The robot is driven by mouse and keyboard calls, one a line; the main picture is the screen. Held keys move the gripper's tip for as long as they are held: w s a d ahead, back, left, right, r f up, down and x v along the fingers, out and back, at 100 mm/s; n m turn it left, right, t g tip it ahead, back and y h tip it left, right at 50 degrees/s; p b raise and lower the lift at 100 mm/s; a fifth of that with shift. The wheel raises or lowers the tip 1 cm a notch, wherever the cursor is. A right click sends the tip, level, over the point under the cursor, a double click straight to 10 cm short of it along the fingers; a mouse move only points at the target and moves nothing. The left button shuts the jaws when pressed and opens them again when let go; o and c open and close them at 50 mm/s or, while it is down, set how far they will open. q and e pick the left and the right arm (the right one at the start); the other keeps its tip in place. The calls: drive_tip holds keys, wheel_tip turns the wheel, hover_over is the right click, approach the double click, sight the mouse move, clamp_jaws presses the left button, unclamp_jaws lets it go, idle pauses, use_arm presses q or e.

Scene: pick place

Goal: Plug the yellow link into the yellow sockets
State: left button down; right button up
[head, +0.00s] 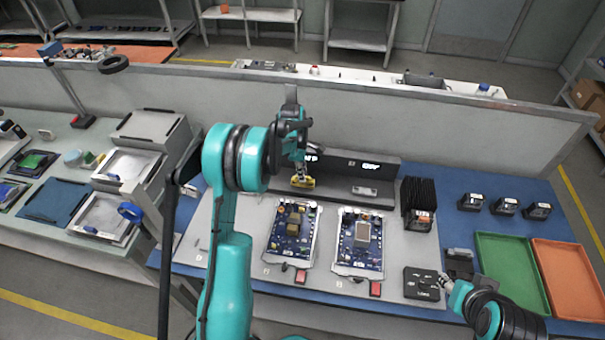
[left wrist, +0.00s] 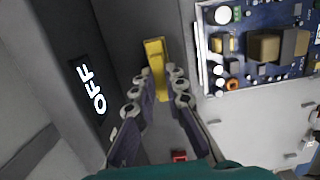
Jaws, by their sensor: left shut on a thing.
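The yellow link (head: 303,182) is at the fingertips of my left gripper (head: 302,174), in front of the dark test stand. In the left wrist view the yellow link (left wrist: 155,54) sticks out lengthwise past the tips of my left gripper (left wrist: 160,75), which is shut on it. Whether the link touches the stand's base, I cannot tell. The yellow sockets cannot be made out; the gripper and link may cover them. My right gripper (head: 446,284) is at the lower right by a black box; its jaws are too small to read.
The dark stand (head: 376,201) has a lit OFF display (head: 370,165); an OFF display (left wrist: 92,90) is close in the wrist view. Two blue circuit boards (head: 290,232) (head: 361,240) lie in front. A black finned block (head: 420,196), green tray (head: 510,268) and orange tray (head: 572,275) are rightward.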

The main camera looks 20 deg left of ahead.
use_arm(q)
drive_tip(key=shift+f, duration=0.15)
drive_tip(key=c, duration=0.9)
unclamp_jaws()
drive_tip(key=shift+o, duration=0.2)
drive_tip(key=shift+r+p, duration=1.95)
drive_tip(key=shift+r, duration=1.55)
